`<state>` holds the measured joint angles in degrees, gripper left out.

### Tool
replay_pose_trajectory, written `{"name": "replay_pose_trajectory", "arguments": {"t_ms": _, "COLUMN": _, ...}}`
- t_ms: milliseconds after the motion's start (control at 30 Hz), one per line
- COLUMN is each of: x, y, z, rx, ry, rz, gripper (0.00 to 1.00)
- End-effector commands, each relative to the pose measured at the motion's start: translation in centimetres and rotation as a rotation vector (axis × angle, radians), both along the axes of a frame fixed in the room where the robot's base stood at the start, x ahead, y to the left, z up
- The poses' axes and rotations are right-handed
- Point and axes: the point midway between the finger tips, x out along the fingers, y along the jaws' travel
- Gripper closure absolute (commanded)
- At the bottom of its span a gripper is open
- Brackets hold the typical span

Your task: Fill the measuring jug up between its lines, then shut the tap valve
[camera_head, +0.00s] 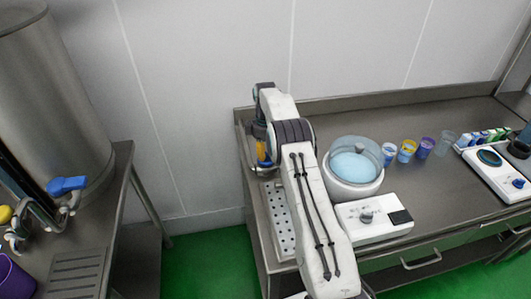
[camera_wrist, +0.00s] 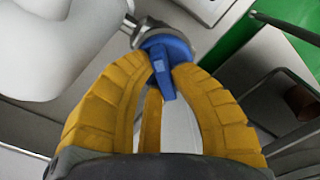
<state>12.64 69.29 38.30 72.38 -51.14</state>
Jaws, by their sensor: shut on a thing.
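My gripper (camera_wrist: 165,85) has yellow fingers, closed around the blue valve handle (camera_wrist: 165,50) of a metal tap (camera_wrist: 146,32) in the wrist view. In the head view my gripper (camera_head: 263,152) is at the back left corner of the right counter, mostly hidden behind my arm. A second blue tap handle (camera_head: 67,185) sits at the foot of the steel tank on the left, apart from my gripper. I cannot make out a measuring jug, its lines or any liquid level. The tap outlet is hidden too.
A perforated drip plate (camera_head: 282,225) lies beside my arm. A white round basin with a clear lid (camera_head: 355,166) and a white control box (camera_head: 374,218) stand right of it. Several cups (camera_head: 407,150) stand farther right. A purple container (camera_head: 14,279) is at lower left.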

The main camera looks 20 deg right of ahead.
Motion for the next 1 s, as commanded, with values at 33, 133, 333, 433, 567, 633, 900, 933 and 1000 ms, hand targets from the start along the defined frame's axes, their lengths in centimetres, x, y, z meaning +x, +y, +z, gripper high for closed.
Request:
{"name": "replay_pose_trajectory", "arguments": {"t_ms": 33, "x": -0.02, "y": 0.02, "z": -0.02, "rx": 0.000, "ry": 0.001, "rz": 0.000, "gripper": 1.00}}
{"name": "replay_pose_trajectory", "arguments": {"t_ms": 133, "x": -0.02, "y": 0.03, "z": -0.02, "rx": 0.000, "ry": 0.001, "rz": 0.000, "gripper": 1.00}}
{"name": "replay_pose_trajectory", "arguments": {"t_ms": 333, "x": -0.03, "y": 0.02, "z": -0.04, "rx": 0.000, "ry": 0.001, "rz": -0.024, "gripper": 1.00}}
{"name": "replay_pose_trajectory", "arguments": {"t_ms": 433, "x": -0.03, "y": -0.01, "z": -0.05, "rx": 0.000, "ry": 0.001, "rz": -0.062, "gripper": 1.00}}
{"name": "replay_pose_trajectory", "arguments": {"t_ms": 567, "x": -0.04, "y": -0.07, "z": -0.06, "rx": 0.000, "ry": 0.001, "rz": -0.141, "gripper": 1.00}}
{"name": "replay_pose_trajectory", "arguments": {"t_ms": 633, "x": -0.05, "y": -0.10, "z": -0.07, "rx": 0.000, "ry": 0.001, "rz": -0.198, "gripper": 1.00}}
{"name": "replay_pose_trajectory", "arguments": {"t_ms": 900, "x": -0.13, "y": -0.23, "z": -0.10, "rx": 0.000, "ry": 0.002, "rz": -0.443, "gripper": 1.00}}
{"name": "replay_pose_trajectory", "arguments": {"t_ms": 933, "x": -0.15, "y": -0.25, "z": -0.11, "rx": 0.000, "ry": 0.002, "rz": -0.469, "gripper": 1.00}}
{"name": "replay_pose_trajectory", "arguments": {"t_ms": 1000, "x": -0.18, "y": -0.27, "z": -0.12, "rx": 0.000, "ry": 0.002, "rz": -0.529, "gripper": 1.00}}
